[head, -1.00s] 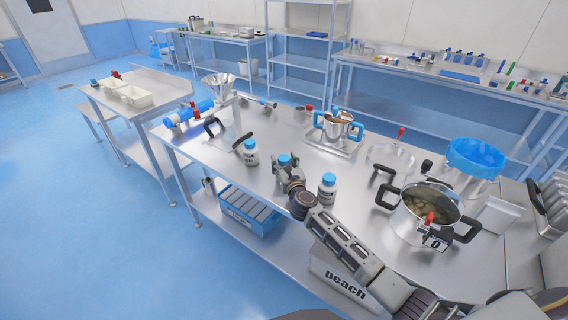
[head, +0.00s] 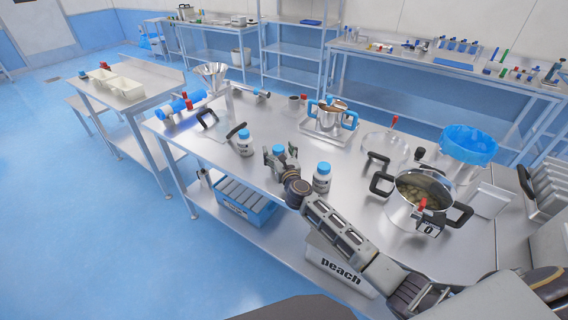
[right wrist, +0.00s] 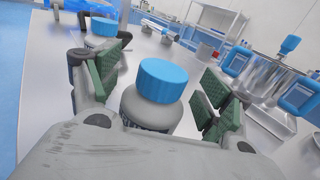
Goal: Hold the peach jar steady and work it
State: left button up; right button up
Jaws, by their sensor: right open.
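Three white jars with blue lids stand upright on the steel table. The middle jar (head: 279,149) is between the spread fingers of my right gripper (head: 277,160), its lower part hidden by them. In the right wrist view this jar (right wrist: 158,82) stands between the two green pads of my right gripper (right wrist: 160,98), with gaps on both sides. A second jar (head: 245,146) stands to the left, and a third jar (head: 322,181) stands to the right, near my wrist. The jar labels are too small to read, so I cannot tell which is peach. My left gripper is out of view.
A steel pot (head: 405,214) with black handles stands at the right. A blue-handled pot (head: 330,116) sits on a tray behind. A bin marked "peach" (head: 318,262) and a blue crate (head: 252,209) are on the lower shelf. The tabletop between the jars and rear pot is clear.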

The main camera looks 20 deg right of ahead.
jog(key=shift+s+a, duration=0.1)
jog(key=shift+s, duration=5.7)
jog(key=shift+s+r, duration=0.1)
jog(key=shift+s, duration=0.15)
